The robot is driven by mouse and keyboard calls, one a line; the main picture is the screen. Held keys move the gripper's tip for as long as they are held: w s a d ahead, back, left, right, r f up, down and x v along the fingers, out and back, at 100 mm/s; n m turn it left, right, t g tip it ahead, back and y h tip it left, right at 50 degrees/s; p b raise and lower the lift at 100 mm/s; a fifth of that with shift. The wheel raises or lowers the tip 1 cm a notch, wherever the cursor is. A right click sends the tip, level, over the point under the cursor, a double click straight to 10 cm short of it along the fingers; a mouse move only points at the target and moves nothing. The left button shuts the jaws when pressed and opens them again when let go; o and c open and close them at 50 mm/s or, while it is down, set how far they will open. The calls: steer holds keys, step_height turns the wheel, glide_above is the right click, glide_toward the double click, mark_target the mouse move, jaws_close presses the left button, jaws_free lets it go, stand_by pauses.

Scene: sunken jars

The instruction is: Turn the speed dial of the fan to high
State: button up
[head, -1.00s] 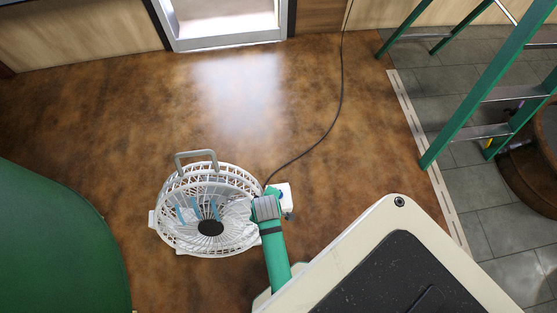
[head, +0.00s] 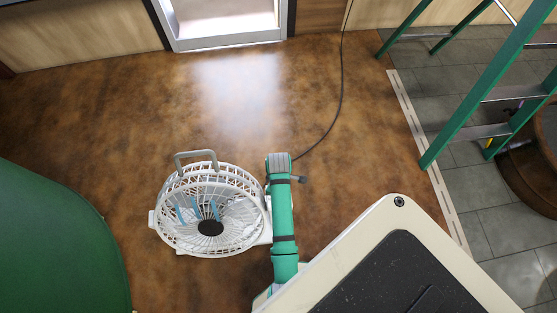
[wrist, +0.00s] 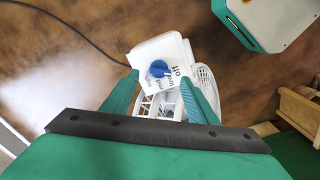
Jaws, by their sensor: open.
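The white fan (head: 185,238) stands on the brown floor in the head view, with a grey handle on top. In the wrist view its white control box (wrist: 150,52) carries a blue speed dial (wrist: 158,69) with printed labels around it. "off" is readable at the dial's lower right; the other words and the dial's exact setting are too small to tell. My gripper (wrist: 158,82) is open, its two green fingers on either side of the dial's lower side, with no clear contact. In the head view my green arm hides the control box and the fingers.
A dark cable (head: 340,95) runs from beside my arm to the back wall. A green ladder (head: 480,95) stands at the right on grey tiles. A green rounded surface (head: 55,240) fills the left. Floor behind the fan is clear.

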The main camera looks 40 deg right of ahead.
step_height(320, 180, down, 4)
steer(key=shift+f, duration=0.15)
steer(key=shift+s, duration=0.1)
steer(key=c, duration=1.1)
steer(key=shift+o, duration=0.2)
